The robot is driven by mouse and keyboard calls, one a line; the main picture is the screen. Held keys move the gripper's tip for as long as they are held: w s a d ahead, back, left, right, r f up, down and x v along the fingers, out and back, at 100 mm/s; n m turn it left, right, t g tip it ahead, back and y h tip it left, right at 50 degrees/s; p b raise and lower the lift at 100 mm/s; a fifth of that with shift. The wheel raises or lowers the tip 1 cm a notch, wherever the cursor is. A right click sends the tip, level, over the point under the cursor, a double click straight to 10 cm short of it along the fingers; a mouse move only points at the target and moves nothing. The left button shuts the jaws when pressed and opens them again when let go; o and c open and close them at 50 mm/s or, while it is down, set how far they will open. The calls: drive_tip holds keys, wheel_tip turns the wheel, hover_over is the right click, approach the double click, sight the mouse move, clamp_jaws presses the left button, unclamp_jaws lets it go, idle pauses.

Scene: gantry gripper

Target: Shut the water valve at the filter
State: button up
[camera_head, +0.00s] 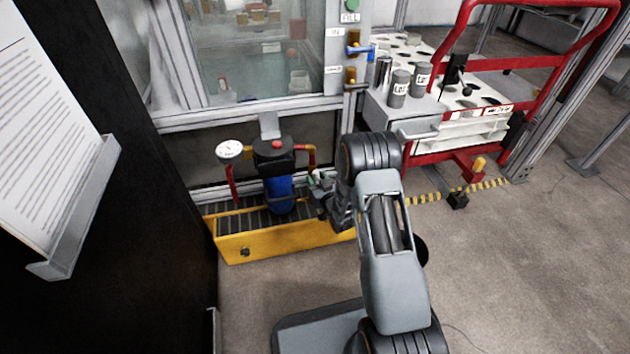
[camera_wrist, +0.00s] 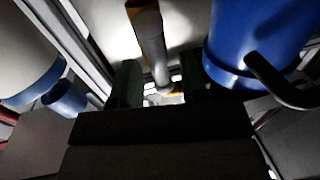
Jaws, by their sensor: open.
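The filter has a blue housing (camera_head: 279,193) under a black head with a red button on top. A brass pipe (camera_head: 311,155) leaves its right side and bends down. My gripper (camera_head: 316,186) is low, just right of the housing, below that pipe. In the wrist view my gripper (camera_wrist: 160,88) is open, its two dark green fingers apart. A brass pipe (camera_wrist: 147,28) with a pale lower end comes down between them; I cannot tell whether they touch it. The blue housing (camera_wrist: 235,45) is at the right there.
The filter stands over a yellow tray (camera_head: 275,240) with a dark grating. A white gauge (camera_head: 230,149) is on its left. A blue-handled valve (camera_head: 358,50) is on the panel above. A red-framed cart (camera_head: 542,85) stands right. A black curved bar (camera_wrist: 275,85) crosses near the housing.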

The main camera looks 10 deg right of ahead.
drive_tip(key=shift+w+a, duration=0.15)
drive_tip(key=shift+w, duration=0.45)
clamp_jaws()
